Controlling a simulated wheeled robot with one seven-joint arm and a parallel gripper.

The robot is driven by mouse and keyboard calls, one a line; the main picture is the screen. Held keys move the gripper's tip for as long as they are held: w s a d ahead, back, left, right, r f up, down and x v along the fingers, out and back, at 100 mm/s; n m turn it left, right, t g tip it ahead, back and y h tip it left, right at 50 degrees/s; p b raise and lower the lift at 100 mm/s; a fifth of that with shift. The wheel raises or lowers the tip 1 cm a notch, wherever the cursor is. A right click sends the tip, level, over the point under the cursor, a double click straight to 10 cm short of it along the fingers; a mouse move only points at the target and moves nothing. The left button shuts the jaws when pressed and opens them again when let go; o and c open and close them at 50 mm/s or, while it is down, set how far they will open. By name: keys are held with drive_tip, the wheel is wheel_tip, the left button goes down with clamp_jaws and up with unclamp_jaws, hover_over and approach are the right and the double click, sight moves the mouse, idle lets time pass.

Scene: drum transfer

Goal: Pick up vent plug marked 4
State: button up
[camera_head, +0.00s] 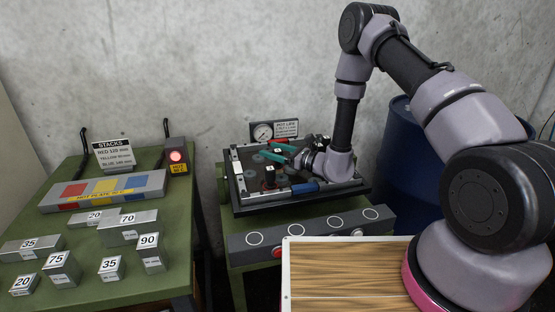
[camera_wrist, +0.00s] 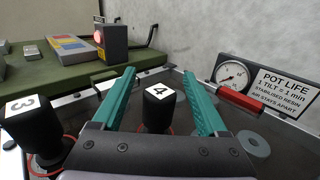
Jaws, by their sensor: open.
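The vent plug marked 4 (camera_wrist: 158,105) is a black plug with a white top label, standing upright in the wrist view. An orange-red ring shows around its base. My gripper (camera_wrist: 160,84) has teal fingers, spread wide with the plug between them and visible gaps at the sides. In the head view my gripper (camera_head: 276,151) is over the dark tray (camera_head: 240,190). The vent plug marked 3 (camera_wrist: 32,125) stands to the left of my gripper in the wrist view, also with an orange-red ring at its base.
A pressure gauge (camera_wrist: 232,75) and a POT LIFE sign (camera_wrist: 285,92) stand behind the tray. A green table (camera_head: 110,285) with several numbered metal blocks is at the left; a blue drum (camera_head: 405,165) is at the right.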

drive_tip(key=shift+w+a, duration=0.3)
drive_tip(key=shift+a, duration=0.25)
clamp_jaws()
